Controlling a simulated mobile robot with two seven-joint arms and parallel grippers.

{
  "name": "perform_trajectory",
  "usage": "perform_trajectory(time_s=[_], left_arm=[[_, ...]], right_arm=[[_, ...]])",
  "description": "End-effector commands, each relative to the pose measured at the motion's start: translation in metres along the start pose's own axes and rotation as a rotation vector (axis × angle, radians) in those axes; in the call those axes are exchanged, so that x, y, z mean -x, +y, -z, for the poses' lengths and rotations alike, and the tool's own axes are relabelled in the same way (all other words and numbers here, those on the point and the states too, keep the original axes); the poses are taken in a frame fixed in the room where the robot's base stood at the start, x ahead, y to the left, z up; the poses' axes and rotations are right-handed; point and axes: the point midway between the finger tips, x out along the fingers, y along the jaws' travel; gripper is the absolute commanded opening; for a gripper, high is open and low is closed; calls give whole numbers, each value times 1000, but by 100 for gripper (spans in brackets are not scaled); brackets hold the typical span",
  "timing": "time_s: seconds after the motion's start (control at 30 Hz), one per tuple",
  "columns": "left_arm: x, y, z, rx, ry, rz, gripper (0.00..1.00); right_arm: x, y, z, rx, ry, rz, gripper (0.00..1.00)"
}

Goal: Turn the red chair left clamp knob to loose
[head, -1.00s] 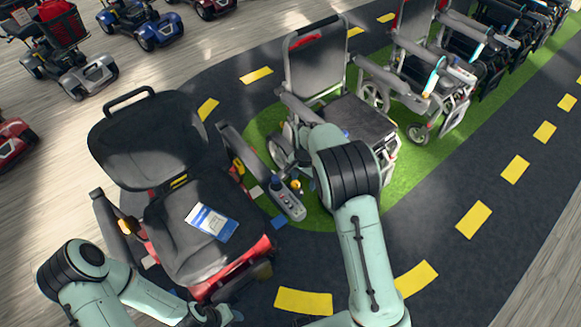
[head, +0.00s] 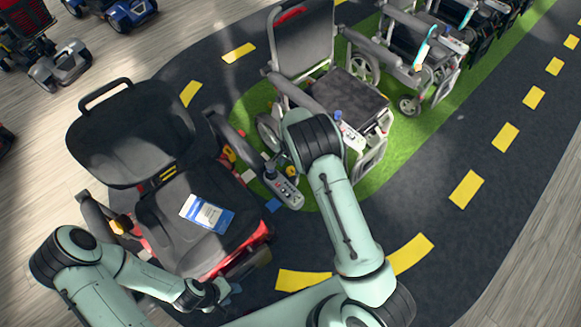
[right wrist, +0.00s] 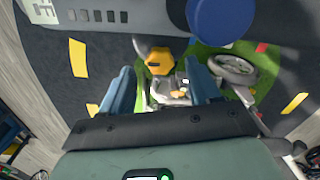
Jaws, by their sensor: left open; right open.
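The red chair (head: 205,215) has a black seat and back and faces me. A yellow knob (head: 292,170) sits beside the joystick control box (head: 285,190) on its picture-right armrest. An orange-yellow knob (head: 121,224) is on the picture-left side. In the right wrist view, a yellow eight-sided knob (right wrist: 159,62) shows just beyond and between the fingertips of my right gripper (right wrist: 162,84), which is open and empty. The knob's turn position is not readable. In the head view my right arm hides that gripper. My left gripper (head: 217,292) is open and empty near the chair's front.
A blue round joystick top (right wrist: 223,20) is close to the right gripper's fingers. A grey wheelchair (head: 350,100) stands on the green patch behind my right arm. A blue and white card (head: 207,214) lies on the seat. Dark floor on the right is clear.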

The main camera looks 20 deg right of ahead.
Motion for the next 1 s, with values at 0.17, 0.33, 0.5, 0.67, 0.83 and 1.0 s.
perform_trajectory(time_s=[0.17, 0.33, 0.5, 0.67, 0.83, 1.0], left_arm=[[1, 0, 1, 0, 1, 0, 43], [1, 0, 1, 0, 1, 0, 43], [1, 0, 1, 0, 1, 0, 43], [1, 0, 1, 0, 1, 0, 43], [1, 0, 1, 0, 1, 0, 43], [-1, 0, 0, 0, 0, 0, 43]], right_arm=[[-20, 0, 0, 1, 0, -1, 62], [-24, 0, 0, 1, 1, 1, 62], [-24, 0, 0, 1, 1, 1, 62], [-24, 0, 0, 1, 1, 1, 19], [-24, 0, 0, 1, 1, 1, 5], [-24, 0, 0, 21, 0, 1, 5]])
